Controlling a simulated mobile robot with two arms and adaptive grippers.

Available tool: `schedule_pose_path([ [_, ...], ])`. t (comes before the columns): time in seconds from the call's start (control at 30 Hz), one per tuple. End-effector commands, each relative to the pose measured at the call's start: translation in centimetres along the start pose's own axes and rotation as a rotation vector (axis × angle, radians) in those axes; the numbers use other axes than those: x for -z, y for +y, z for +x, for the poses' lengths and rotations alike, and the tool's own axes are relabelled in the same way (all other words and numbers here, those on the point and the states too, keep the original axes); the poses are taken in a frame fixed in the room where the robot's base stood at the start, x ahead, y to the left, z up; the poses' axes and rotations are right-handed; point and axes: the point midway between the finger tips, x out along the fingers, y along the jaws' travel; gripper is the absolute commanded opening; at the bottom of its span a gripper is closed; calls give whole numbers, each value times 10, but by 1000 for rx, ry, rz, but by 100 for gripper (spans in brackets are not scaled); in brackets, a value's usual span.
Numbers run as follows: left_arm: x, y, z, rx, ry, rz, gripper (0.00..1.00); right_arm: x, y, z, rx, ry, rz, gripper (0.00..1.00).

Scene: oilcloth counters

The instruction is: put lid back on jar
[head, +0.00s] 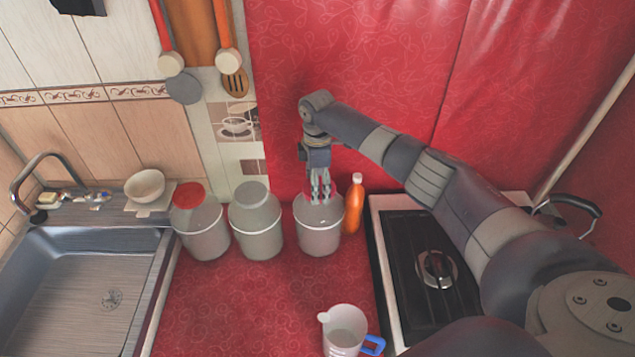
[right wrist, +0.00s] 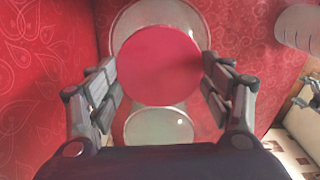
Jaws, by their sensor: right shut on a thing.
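My right gripper (head: 320,195) reaches down at the mouth of the rightmost grey-white jar (head: 319,235). In the right wrist view its fingers (right wrist: 160,88) stand on both sides of a smooth red disc, which looks like the lid (right wrist: 160,65), and are shut on it. Behind the disc a pale round rim (right wrist: 133,22) shows, and a pale translucent oval (right wrist: 158,125) lies below it. In the head view the fingers partly hide the jar's mouth, and I cannot tell whether the lid touches the rim. My left gripper is not in view.
Two similar jars stand to the left, one with a red top (head: 188,195) and one with a grey top (head: 250,195). An orange bottle (head: 353,208) stands close right of the rightmost jar, by the stove (head: 405,250). A jug (head: 343,328) stands in front.

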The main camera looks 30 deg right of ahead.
Motion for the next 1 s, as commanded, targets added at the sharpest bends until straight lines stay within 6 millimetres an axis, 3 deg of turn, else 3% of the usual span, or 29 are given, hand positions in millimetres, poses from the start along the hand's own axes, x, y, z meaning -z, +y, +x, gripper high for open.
schedule_pose_path([
  [0.37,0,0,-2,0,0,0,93,0,0,1,0,0,0,63],
  [0.4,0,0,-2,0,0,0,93,0,0,1,0,0,0,78],
  [0.5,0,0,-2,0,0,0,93,0,0,1,0,0,0,97],
  [1.0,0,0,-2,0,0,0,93,0,0,1,0,0,0,100],
])
